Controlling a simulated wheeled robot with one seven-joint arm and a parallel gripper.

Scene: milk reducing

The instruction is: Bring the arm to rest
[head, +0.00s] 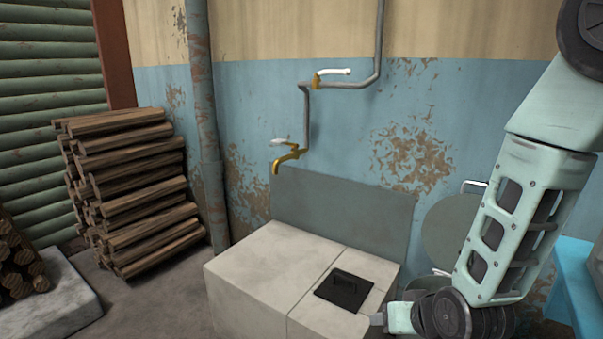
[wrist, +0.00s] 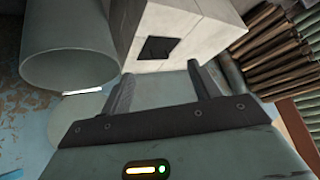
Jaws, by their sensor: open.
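My arm, pale green, comes down the right side of the head view and bends at a dark joint near the bottom. My gripper (head: 377,319) shows only in small part there, low beside the front right of the pale stone block (head: 245,270). In the wrist view my gripper (wrist: 160,70) has its two dark fingers spread apart, with nothing between them. The pale block, with its dark square plate, lies beyond the fingertips. I cannot tell the exact gap between gripper and block.
A black handled plate (head: 345,287) sits on the block. A brass tap (head: 286,158) is on the wall behind. Stacked logs (head: 140,190) stand left. A large grey-green round vessel (wrist: 68,48) is close to the gripper's left in the wrist view. A blue table (head: 575,285) stands right.

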